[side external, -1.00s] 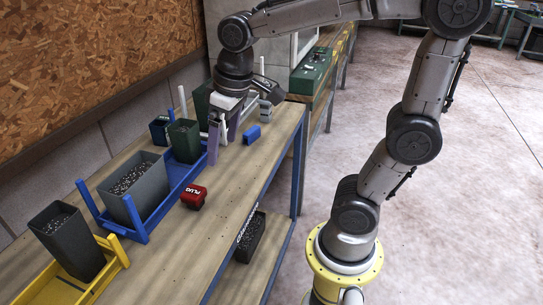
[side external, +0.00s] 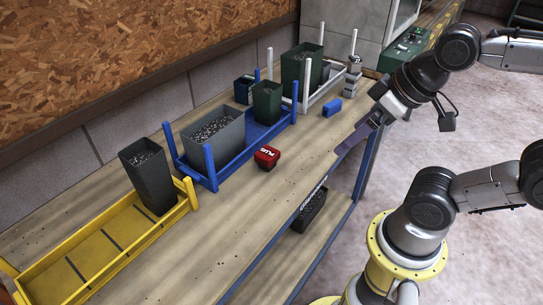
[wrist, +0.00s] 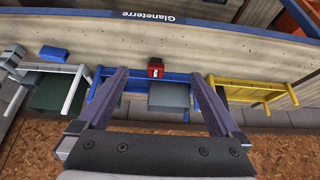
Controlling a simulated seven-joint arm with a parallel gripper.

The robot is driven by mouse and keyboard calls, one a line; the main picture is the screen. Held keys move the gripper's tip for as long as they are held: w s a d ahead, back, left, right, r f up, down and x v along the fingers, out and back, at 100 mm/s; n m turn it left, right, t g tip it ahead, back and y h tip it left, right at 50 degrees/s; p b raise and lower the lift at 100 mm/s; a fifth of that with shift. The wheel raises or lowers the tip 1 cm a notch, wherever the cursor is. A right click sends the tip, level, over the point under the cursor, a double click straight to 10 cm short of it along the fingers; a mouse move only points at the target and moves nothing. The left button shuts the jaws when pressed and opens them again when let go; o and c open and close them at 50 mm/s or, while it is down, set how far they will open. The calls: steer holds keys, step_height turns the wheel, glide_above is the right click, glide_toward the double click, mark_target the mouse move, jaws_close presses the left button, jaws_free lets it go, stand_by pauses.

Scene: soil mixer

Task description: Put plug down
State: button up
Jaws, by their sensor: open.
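The plug is a small red block with white lettering (side external: 267,158). It rests on the wooden bench just in front of the blue rack. It also shows in the wrist view (wrist: 155,68), near the top middle between my two fingers, beyond their tips. My gripper (side external: 364,137) is over the bench's front edge, to the right of the plug and well apart from it. Its purple fingers also show in the wrist view (wrist: 158,78), spread wide with nothing held between them.
A blue rack (side external: 235,157) holds a grey bin (side external: 214,140) and a green bin (side external: 267,101). A yellow rack (side external: 100,250) with a dark bin (side external: 148,178) stands at left. A blue block (side external: 332,107) lies near a white rack (side external: 327,84). Bare bench lies in front.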

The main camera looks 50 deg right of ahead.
steer(key=w+r+t, duration=0.4)
steer(key=w+t, duration=0.1)
steer(key=w, duration=0.4)
steer(key=t, duration=0.5)
glide_above(272, 154)
steer(key=s, duration=0.2)
step_height(272, 154, down, 7)
steer(key=s+f, duration=0.1)
steer(key=f, duration=0.2)
steer(key=s+f+g, duration=0.1)
steer(key=f, duration=0.3)
steer(key=s+f+g, duration=0.1)
steer(key=f, duration=0.2)
steer(key=shift+s+a+f, duration=0.1)
steer(key=shift+s+f, duration=0.1)
steer(key=shift+f, duration=0.15)
steer(key=shift+w+f+g, duration=0.1)
steer(key=shift+f+g, duration=0.2)
steer(key=shift+x, duration=3.55)
steer(key=shift+w+r, duration=0.1)
steer(key=shift+r, duration=0.05)
